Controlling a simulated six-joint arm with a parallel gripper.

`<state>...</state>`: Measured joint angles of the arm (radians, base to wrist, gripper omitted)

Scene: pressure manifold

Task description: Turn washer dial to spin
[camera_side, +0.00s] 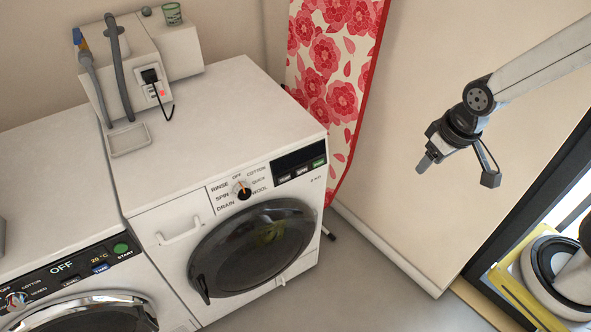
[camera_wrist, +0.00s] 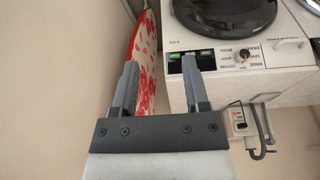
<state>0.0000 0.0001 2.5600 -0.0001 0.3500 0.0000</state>
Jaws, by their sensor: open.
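The washer dial (camera_side: 242,190) is a small round knob on the front panel of the right-hand white washer (camera_side: 250,95). Labels around it include RINSE, SPIN, DRAIN, OFF, COTTON, QUICK and WOOL. Its small reddish mark seems to point up near OFF, but it is too small to be sure. The dial also shows in the wrist view (camera_wrist: 241,57), right of my fingers and upside down. My gripper (camera_side: 426,162) is in the air, right of the washer and well apart from the dial. In the wrist view its two fingers (camera_wrist: 160,65) are spread and empty.
A second washer (camera_side: 65,275) stands at the left. A plugged-in box with hoses (camera_side: 127,65) is on the washer's back. The air between my gripper and the dial looks clear.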

